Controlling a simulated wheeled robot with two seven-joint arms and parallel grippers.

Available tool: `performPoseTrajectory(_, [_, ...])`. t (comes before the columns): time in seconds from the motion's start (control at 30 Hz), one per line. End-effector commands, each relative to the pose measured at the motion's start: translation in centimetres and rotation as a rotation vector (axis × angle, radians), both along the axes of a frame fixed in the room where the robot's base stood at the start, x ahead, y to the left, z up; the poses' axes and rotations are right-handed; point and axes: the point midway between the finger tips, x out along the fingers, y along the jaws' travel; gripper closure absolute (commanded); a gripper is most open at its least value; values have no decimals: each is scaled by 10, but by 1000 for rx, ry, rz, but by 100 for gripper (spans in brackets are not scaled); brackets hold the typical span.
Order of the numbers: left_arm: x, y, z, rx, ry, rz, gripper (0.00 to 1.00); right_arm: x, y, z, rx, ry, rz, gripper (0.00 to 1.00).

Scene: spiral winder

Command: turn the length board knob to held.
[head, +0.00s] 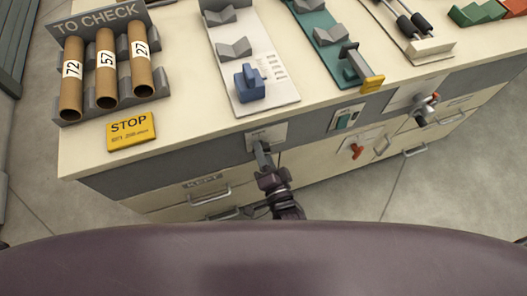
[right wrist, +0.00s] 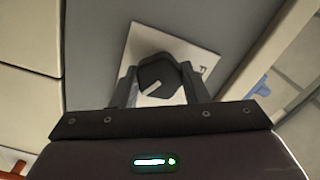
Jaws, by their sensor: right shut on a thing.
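The length board knob (right wrist: 157,72) is dark with a pale pointer line. It sits on a white plate (right wrist: 190,50) on the grey front panel of the bench. In the right wrist view the pointer line slants, and part of a letter shows on the plate's right side; the other marks are hidden. My right gripper (head: 262,150) is shut on the knob, one finger on each side of it. In the head view the plate (head: 266,133) shows behind the gripper, and the knob is mostly hidden. My left gripper is not in view.
Above on the bench is a white board (head: 252,70) with grey cradles and a blue block (head: 249,83). A green switch (head: 345,119), an orange-red lever (head: 356,151) and another lever (head: 426,108) lie right along the front. Drawer handles (head: 210,196) stick out below.

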Motion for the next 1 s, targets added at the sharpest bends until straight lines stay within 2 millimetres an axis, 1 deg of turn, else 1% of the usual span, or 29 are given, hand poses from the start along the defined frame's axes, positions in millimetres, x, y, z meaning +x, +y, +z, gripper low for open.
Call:
performPoseTrajectory(0.23, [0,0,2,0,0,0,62,0,0,0,42,14,0,82])
performPoseTrajectory(0.63, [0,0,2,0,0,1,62,0,0,0,48,15,0,82])
performPoseTrajectory(0.67, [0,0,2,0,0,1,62,0,0,0,48,15,0,56])
performPoseTrajectory(0.8, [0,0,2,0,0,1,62,0,0,0,46,15,0,38])
performPoseTrajectory(1.0, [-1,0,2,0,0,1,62,0,0,0,45,15,0,38])
